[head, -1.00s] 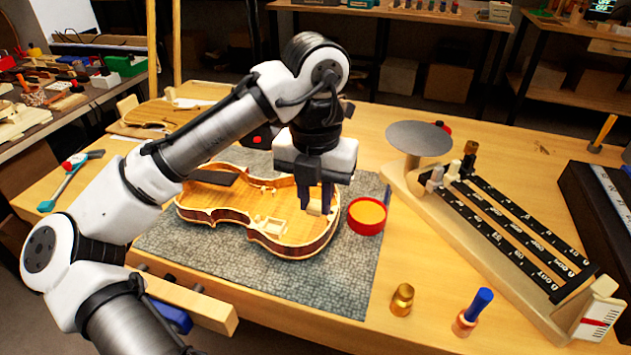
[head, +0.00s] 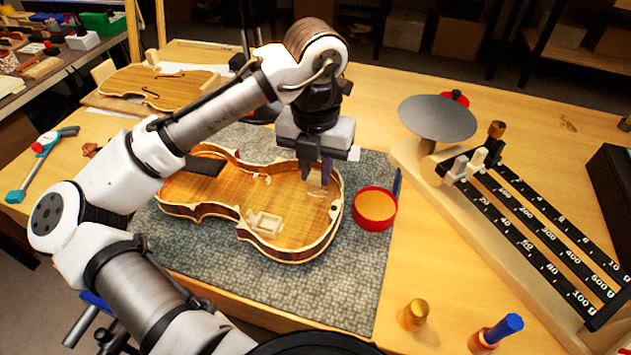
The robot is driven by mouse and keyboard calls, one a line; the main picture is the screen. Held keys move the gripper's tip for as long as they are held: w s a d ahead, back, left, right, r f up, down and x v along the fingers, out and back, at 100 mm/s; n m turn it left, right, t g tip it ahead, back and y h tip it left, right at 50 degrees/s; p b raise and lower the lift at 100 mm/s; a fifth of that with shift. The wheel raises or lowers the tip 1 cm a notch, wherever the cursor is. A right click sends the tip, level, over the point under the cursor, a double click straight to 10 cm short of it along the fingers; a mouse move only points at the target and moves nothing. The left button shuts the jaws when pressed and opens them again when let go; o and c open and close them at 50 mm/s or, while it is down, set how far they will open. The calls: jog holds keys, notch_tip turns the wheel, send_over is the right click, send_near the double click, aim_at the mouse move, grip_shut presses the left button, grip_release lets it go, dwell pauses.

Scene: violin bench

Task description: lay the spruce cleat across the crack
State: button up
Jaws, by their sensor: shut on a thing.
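The open violin body (head: 205,209) lies on a grey mat, its hollow inside facing up. My gripper (head: 317,182) is over the right end of the body, pointing down. It is shut on a small pale wooden piece (head: 317,190), which I take to be the spruce cleat. The cleat is low inside the body's outline; I cannot tell whether it touches the wood. I cannot make out the crack.
A red pot with orange contents (head: 375,208) stands close to the right of the violin. A balance scale (head: 437,118) fills the right. A brass weight (head: 414,314) and a blue-topped bottle (head: 497,332) stand at the front. A violin plate (head: 160,88) lies behind.

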aim_at(316, 175)
jog(key=shift+f, duration=1.85)
jog(key=shift+f, duration=0.2)
jog(key=o, duration=0.9)
jog(key=shift+o, duration=0.2)
jog(key=shift+r, duration=0.15)
notch_tip(316, 175, up, 12)
jog(key=shift+r+p, duration=0.1)
jog(key=shift+p, duration=0.35)
